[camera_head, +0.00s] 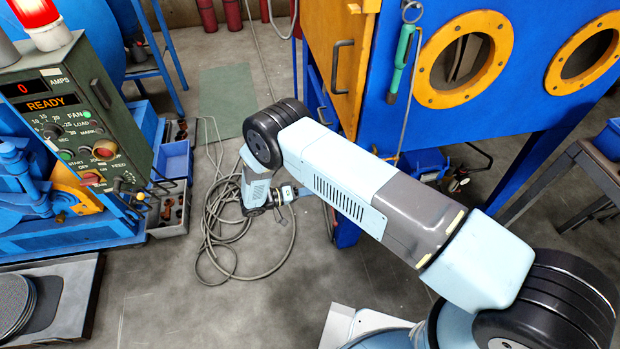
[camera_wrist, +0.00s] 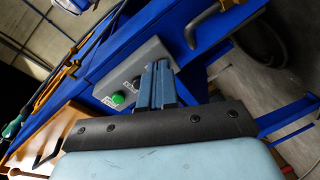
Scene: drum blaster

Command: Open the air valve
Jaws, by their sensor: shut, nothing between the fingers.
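My gripper (camera_wrist: 159,68) is shut and empty in the wrist view, its dark blue-grey fingers side by side. Behind the fingertips is a grey control box (camera_wrist: 128,80) with a green button (camera_wrist: 118,98) and a dark round part partly hidden by the fingers. I cannot tell whether they touch it. In the head view a small fitting with a round gauge-like part (camera_head: 461,180) sits under the blue cabinet; I cannot tell whether it is the air valve. No part is clearly recognisable as the valve in the wrist view.
The blue blasting cabinet (camera_head: 465,115) with yellow portholes and an orange door (camera_head: 338,60) stands at the right. A green control panel (camera_head: 85,130) reading READY stands at the left. A coiled grey cable (camera_head: 225,235) lies on the floor. The front floor is mostly clear.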

